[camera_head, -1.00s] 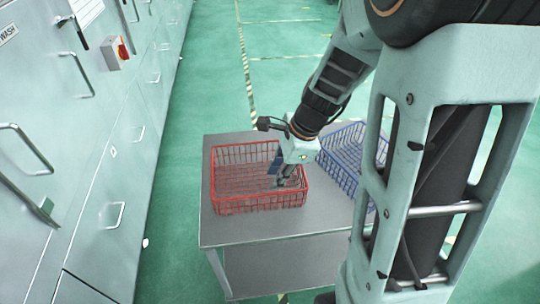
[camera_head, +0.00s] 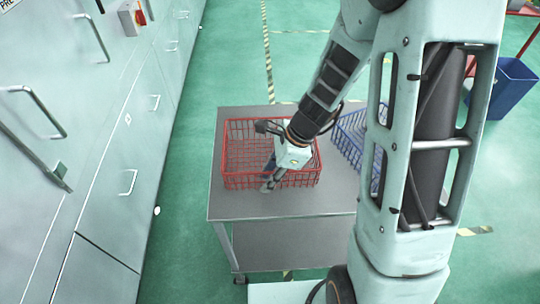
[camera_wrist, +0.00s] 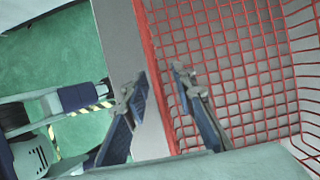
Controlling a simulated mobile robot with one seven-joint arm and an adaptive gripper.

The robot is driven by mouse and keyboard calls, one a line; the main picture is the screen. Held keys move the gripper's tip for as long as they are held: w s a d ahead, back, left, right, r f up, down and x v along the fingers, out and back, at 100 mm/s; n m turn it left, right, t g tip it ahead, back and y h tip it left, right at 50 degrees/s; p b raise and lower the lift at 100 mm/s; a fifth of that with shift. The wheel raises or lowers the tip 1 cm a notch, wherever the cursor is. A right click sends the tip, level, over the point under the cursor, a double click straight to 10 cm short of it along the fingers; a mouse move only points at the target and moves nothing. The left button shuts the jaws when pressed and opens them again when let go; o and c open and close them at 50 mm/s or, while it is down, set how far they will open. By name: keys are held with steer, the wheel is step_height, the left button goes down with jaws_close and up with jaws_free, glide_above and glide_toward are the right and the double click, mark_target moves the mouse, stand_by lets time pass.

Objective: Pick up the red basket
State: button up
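The red wire basket (camera_head: 240,150) stands upright on a grey table in the head view. Its mesh and rim also show in the wrist view (camera_wrist: 245,70). My gripper (camera_head: 269,184) points down at the basket's near wall, left of its right corner. In the wrist view my gripper (camera_wrist: 159,78) is open, with the red rim running between its two fingers. One finger is on the outer side over the grey tabletop, the other on the inner side over the mesh. I cannot tell whether either finger touches the wire. The wrist hides part of the basket's right side.
The grey table (camera_head: 300,203) has bare top in front of the basket. A blue wire basket (camera_head: 350,140) stands right of the red one, partly behind my arm. Grey cabinets with handles (camera_head: 95,140) line the left. A blue bin (camera_head: 512,88) stands at the right.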

steer(key=shift+x, duration=1.3)
steer(key=shift+c, duration=0.6)
jaws_close()
steer(key=shift+w, duration=0.1)
